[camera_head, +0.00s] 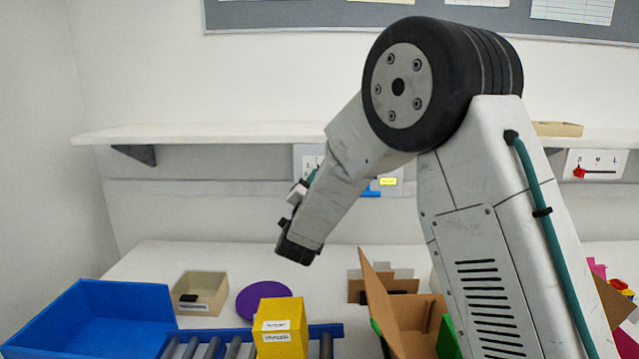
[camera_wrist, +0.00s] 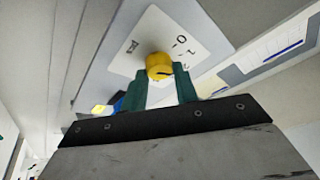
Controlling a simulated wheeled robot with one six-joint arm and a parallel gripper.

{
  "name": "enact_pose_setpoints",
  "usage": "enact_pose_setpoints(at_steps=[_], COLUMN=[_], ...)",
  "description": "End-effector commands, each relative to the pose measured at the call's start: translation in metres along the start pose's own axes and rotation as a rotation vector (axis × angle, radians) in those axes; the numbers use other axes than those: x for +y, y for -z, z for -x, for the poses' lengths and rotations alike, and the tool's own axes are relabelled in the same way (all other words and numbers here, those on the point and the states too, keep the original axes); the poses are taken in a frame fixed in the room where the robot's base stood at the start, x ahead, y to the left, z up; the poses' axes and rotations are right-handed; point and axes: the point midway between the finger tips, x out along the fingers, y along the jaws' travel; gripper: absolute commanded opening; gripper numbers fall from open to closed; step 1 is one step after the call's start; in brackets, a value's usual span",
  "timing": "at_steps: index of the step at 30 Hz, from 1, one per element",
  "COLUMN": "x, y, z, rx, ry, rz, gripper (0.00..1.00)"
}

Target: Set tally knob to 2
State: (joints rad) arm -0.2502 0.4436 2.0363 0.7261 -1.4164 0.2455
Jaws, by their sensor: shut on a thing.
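The yellow round knob (camera_wrist: 159,66) sits on a white plate (camera_wrist: 165,30) with dark marks around it, in the wrist view. A short dark pointer line on the knob points toward the right. The marks are tilted and too small to read surely. My gripper (camera_wrist: 161,80) has its two green fingers on either side of the knob and is shut on it. In the head view the knob is hidden behind my arm; part of a pale wall panel (camera_head: 307,157) shows there.
A wall shelf (camera_head: 220,132) runs above the panels. A slider panel with a red knob (camera_head: 579,172) is at the right. On the table are a blue bin (camera_head: 100,315), a beige box (camera_head: 200,292), a yellow box (camera_head: 280,325) and an open cardboard box (camera_head: 410,325).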

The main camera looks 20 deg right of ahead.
Motion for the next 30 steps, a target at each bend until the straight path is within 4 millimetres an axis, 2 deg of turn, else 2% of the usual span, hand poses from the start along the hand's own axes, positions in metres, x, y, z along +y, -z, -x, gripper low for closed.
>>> enact_pose_setpoints(at_steps=[14,15,17,26,30], x=[0.0,0.0,0.0,0.0,-0.001], y=[-0.001,-0.001,-0.001,0.0,-0.001], z=[0.0,0.0,0.0,0.001,0.014], rx=[-0.001,-0.001,-0.001,0.0,-0.002], ry=[-0.008,-0.008,-0.008,-0.008,-0.007], rz=[-0.019,-0.019,-0.019,-0.019,-0.018], gripper=[0.07,0.32,0.49,0.51,0.51])
